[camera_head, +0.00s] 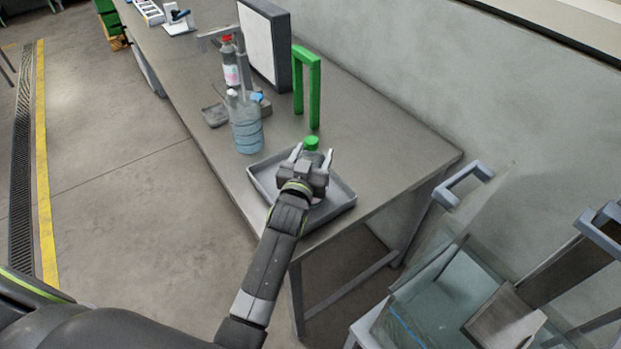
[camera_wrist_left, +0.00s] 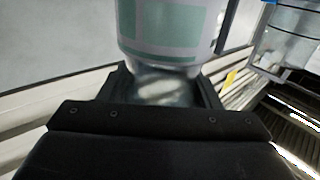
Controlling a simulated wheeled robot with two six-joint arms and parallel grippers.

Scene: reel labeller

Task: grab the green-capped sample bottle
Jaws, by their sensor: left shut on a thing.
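The sample bottle shows its green cap (camera_head: 311,143) just past my left gripper (camera_head: 312,157) in the head view. The gripper is shut on the bottle, and its fingers stand on either side of it below the cap. In the left wrist view the bottle's pale green and white label (camera_wrist_left: 168,28) is close up, with clear plastic between the jaws (camera_wrist_left: 165,90). The bottle is over a grey tray (camera_head: 262,183) near the bench's end. My wrist hides its lower part, so I cannot tell whether it touches the tray. My right gripper is not in view.
A blue-tinted clear bottle (camera_head: 246,128) and a red-capped bottle (camera_head: 231,68) stand farther left on the grey bench (camera_head: 400,150). A green frame (camera_head: 314,95) and a white panel (camera_head: 262,45) stand behind. A clear-walled tub (camera_head: 430,300) is at lower right.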

